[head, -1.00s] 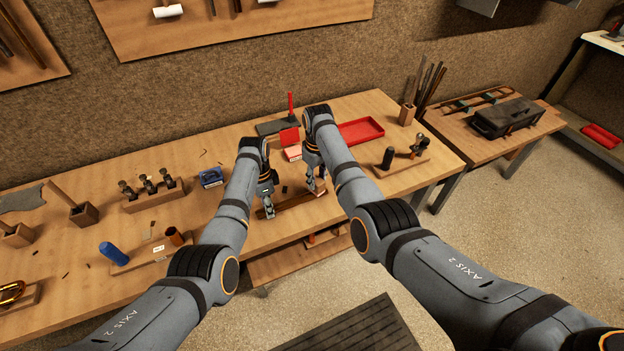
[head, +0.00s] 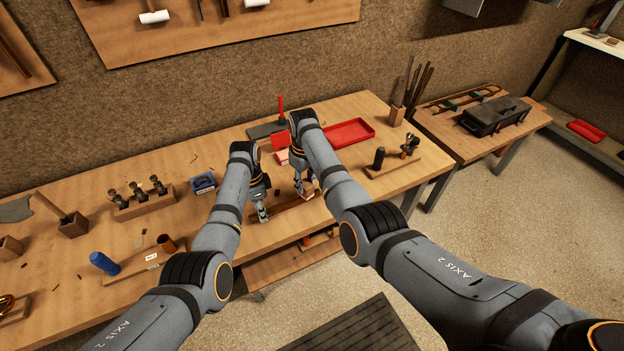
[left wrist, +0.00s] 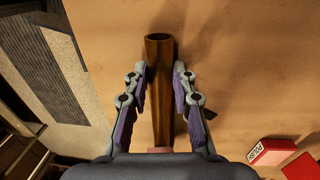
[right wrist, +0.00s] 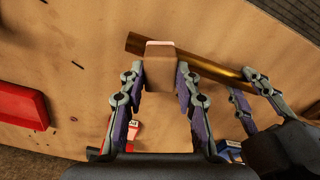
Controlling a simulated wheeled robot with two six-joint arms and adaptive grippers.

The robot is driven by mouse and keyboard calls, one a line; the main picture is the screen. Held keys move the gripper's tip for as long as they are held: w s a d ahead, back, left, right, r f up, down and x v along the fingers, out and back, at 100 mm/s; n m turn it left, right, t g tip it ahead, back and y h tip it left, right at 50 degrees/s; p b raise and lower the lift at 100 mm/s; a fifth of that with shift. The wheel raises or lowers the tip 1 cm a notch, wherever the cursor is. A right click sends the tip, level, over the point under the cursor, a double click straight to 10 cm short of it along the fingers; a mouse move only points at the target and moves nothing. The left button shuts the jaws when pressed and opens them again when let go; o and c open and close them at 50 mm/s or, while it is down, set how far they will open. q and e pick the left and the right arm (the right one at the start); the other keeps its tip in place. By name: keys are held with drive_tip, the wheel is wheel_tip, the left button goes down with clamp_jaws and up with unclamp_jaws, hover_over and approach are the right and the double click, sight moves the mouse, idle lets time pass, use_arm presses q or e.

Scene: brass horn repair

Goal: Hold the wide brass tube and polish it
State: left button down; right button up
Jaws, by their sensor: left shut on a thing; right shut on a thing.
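The wide brass tube (left wrist: 160,85) lies between the fingers of my left gripper (left wrist: 160,88), which is shut on it. My left gripper also shows in the head view (head: 263,213), near the bench's front edge. My right gripper (right wrist: 160,85) is shut on a brown polishing block (right wrist: 160,68) with a pale pink face. The block is at the tube, which also shows in the right wrist view (right wrist: 206,64), running behind the block. I cannot tell whether the pink face touches the tube. In the head view my right gripper (head: 303,188) is just right of the left one.
A blue box (head: 203,183) and a rack of small tools (head: 143,201) are to the left. A dark cylinder (head: 379,157) stands on a holder to the right.

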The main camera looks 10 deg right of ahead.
drive_tip(key=shift+s+a+f, duration=0.1)
drive_tip(key=shift+s+a, duration=0.15)
drive_tip(key=shift+a, duration=0.4)
drive_tip(key=shift+s+a+r, duration=0.1)
drive_tip(key=shift+s+a, duration=0.1)
drive_tip(key=shift+a, duration=0.4)
drive_tip(key=shift+s+a+f, duration=0.1)
drive_tip(key=shift+s+a, duration=0.15)
drive_tip(key=shift+a, duration=0.4)
wheel_tip(320, 180, up, 6)
drive_tip(key=shift+w+d, duration=0.1)
wheel_tip(320, 180, up, 3)
drive_tip(key=shift+r, duration=0.15)
drive_tip(key=shift+f, duration=3.55)
